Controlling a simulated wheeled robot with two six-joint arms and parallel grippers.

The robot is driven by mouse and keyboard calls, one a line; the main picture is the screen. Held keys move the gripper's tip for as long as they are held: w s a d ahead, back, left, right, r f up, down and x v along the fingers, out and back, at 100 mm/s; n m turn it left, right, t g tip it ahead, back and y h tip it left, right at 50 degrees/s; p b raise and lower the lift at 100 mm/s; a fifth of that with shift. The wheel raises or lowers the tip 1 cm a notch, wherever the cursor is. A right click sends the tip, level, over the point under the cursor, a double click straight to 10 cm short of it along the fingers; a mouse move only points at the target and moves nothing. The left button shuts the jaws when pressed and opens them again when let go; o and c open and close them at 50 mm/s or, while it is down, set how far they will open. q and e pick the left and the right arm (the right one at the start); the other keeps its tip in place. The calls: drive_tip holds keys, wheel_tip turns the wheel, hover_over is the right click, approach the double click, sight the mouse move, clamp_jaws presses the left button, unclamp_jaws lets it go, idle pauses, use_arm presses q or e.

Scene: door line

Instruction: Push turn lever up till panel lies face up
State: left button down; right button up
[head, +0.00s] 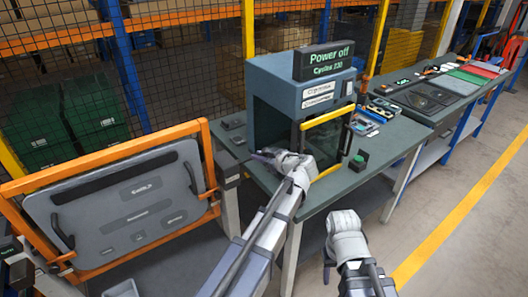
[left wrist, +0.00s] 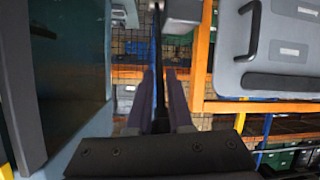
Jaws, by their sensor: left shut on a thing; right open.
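The grey panel (head: 110,205) sits tilted in an orange frame (head: 207,150) at the left of the head view. Its visible face has dark handles and labels. In the left wrist view the panel (left wrist: 285,60) is at the upper right. A dark turn lever (left wrist: 155,25) runs beside a grey block (left wrist: 181,12) at the frame's side. My left gripper (left wrist: 160,103) is shut on the lever; in the head view the gripper (head: 262,156) hides most of it. My right gripper (head: 335,258) is open and empty, low in front of the bench.
A grey machine (head: 275,95) with a yellow-handled door and a "Power off" sign (head: 324,60) stands on the green bench (head: 385,150), close beside my left gripper. Wire mesh (head: 170,60) closes off the back. Open floor (head: 450,220) lies at the right.

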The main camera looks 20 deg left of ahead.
use_arm(q)
drive_tip(key=w+a+r+g+h+p, duration=0.2)
drive_tip(key=w+a+r+h+p, duration=0.1)
drive_tip(key=a+p, duration=0.4)
drive_tip(key=w+a+r+g+h+p, duration=0.3)
drive_tip(key=w+a+p, duration=0.4)
drive_tip(key=p, duration=0.4)
wheel_tip(320, 180, up, 2)
drive_tip(key=shift+w+a+g+h, duration=0.3)
drive_tip(key=shift+w+h, duration=0.3)
drive_tip(key=shift+h, duration=0.2)
drive_tip(key=c, duration=1)
unclamp_jaws()
drive_tip(key=shift+w, duration=0.1)
drive_tip(key=shift+o, duration=0.8)
drive_tip(key=shift+a, duration=0.1)
drive_tip(key=p+v, duration=0.7)
drive_tip(key=shift+r+p, duration=0.25)
drive_tip(key=shift+p, duration=0.05)
